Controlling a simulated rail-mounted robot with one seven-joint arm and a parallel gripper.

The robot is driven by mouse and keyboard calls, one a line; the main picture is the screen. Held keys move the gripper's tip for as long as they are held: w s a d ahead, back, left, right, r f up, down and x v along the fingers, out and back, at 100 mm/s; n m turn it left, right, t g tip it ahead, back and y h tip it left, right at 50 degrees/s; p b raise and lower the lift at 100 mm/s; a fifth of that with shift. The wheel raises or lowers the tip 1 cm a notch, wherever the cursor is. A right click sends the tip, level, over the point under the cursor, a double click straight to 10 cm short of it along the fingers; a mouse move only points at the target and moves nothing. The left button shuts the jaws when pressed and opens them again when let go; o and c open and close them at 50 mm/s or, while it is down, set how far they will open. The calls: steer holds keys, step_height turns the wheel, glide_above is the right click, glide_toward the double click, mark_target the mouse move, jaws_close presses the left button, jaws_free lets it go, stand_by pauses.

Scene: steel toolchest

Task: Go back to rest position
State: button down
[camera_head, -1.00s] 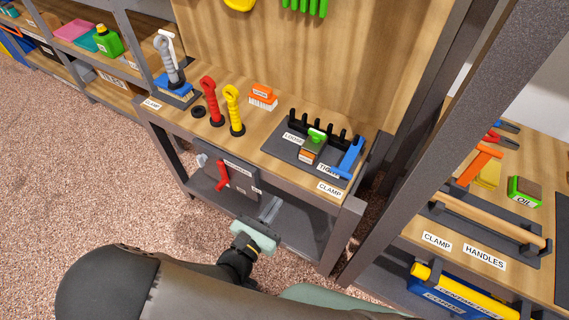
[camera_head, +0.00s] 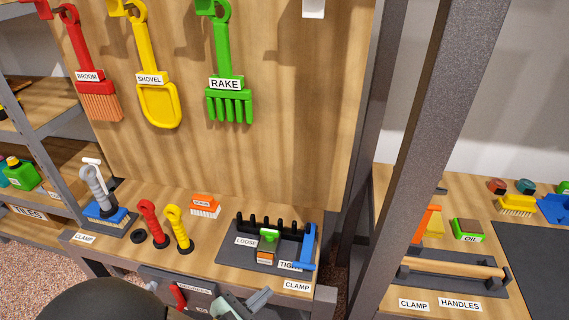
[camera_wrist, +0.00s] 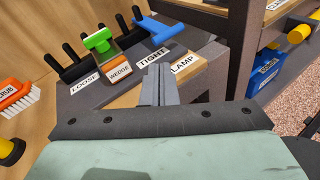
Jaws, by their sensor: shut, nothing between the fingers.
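My gripper (camera_head: 260,298) is at the bottom of the head view, in front of the bench's front edge. Its grey fingers also show in the wrist view (camera_wrist: 160,82), shut together with nothing between them. There they lie in front of the bench edge and the CLAMP label (camera_wrist: 186,62). Part of my arm covers the bottom left of the head view.
On the bench stand a dark rack (camera_head: 245,257) with a blue-handled clamp (camera_head: 308,247), red (camera_head: 152,222) and yellow (camera_head: 179,229) handles and a scrub brush (camera_head: 204,206). A grey post (camera_head: 425,150) rises at right. Broom, shovel and rake hang behind.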

steer(key=s+d+r+m+g+y+p, duration=0.2)
steer(key=d+r+m+g+y, duration=0.3)
steer(key=d+r+m, duration=0.3)
steer(key=s+d+r+m+g+y+p, duration=0.2)
steer(key=d+r+m+g+y, duration=0.3)
steer(key=m, duration=1.2)
steer(key=shift+s+d+r+g, duration=0.8)
steer(key=shift+d+r, duration=1.4)
steer(key=shift+d, duration=0.75)
